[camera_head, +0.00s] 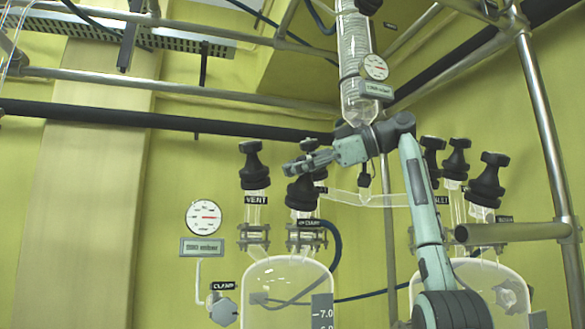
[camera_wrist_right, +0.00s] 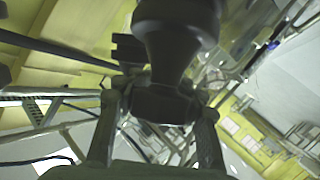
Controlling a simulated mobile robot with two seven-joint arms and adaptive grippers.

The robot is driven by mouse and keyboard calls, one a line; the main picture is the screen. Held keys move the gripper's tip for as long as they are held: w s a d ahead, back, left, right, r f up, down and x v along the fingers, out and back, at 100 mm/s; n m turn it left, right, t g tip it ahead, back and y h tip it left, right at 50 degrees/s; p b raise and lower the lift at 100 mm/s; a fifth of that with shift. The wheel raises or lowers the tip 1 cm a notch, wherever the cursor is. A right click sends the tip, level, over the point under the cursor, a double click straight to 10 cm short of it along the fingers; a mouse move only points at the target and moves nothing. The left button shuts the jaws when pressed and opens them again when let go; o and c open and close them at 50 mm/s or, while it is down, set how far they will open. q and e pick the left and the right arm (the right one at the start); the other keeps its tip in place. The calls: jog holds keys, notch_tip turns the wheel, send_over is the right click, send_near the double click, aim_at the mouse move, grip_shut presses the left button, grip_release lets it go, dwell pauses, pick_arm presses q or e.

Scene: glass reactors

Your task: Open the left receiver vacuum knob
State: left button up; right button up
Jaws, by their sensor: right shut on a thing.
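The left receiver's vacuum knob (camera_head: 302,193) is black and sits on a glass neck above the left glass vessel (camera_head: 290,275). Its label is partly hidden and reads roughly "VACUUM". My right gripper (camera_head: 298,168) reaches it from the right and is shut on its top. In the right wrist view, the dark knob (camera_wrist_right: 172,45) stands between the two fingers of the right gripper (camera_wrist_right: 158,112). The knob's upper part is partly covered by the fingers in the head view. My left gripper is not in view.
A black VENT knob (camera_head: 253,163) stands close on the left. A round gauge (camera_head: 204,217) and a clamp knob (camera_head: 223,310) are further left. Several black knobs (camera_head: 487,180) top the right vessel. A glass column (camera_head: 357,70) hangs above my wrist. Metal rails cross around.

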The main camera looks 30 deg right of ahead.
jog(key=shift+s+a+f+n+g+y, duration=0.1)
jog(key=shift+s+n+g+y, duration=0.1)
jog(key=shift+n+g, duration=0.45)
jog(key=shift+s+a+f+n+g+y, duration=0.1)
jog(key=shift+n+g+y, duration=0.1)
jog(key=shift+n+g, duration=0.5)
jog(key=shift+s+a+f+n+g+y, duration=0.1)
jog(key=shift+s+n+g+y, duration=0.1)
jog(key=shift+n+g, duration=0.45)
jog(key=o, duration=1.4)
jog(key=shift+c, duration=0.2)
jog(key=shift+w, duration=0.1)
